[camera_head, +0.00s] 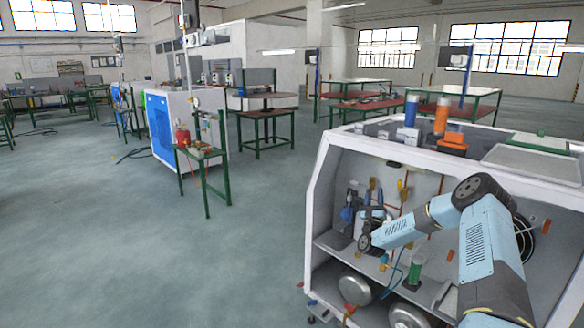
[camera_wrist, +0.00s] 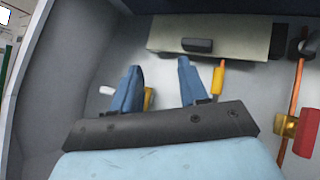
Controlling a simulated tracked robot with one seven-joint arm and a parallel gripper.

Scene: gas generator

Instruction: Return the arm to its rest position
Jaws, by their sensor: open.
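My gripper (camera_wrist: 160,66) is open in the wrist view, with its two blue fingers apart and nothing between them. It faces the inner wall of the white gas generator housing (camera_head: 322,185). In the head view my light-blue arm (camera_head: 400,231) comes from the lower right, bends at an elbow, and reaches left into the housing's open side. The gripper itself is hard to make out there among the parts inside. A pale box (camera_wrist: 165,33) with a dark handle lies just beyond the fingers in the wrist view.
Close to my gripper are a yellow lever (camera_wrist: 218,78) and a red fitting (camera_wrist: 308,132) by an orange pipe. Silver cylinders (camera_head: 355,287) lie low in the housing. A green-legged table (camera_head: 205,156) stands farther left. The floor (camera_head: 150,250) left of the housing is clear.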

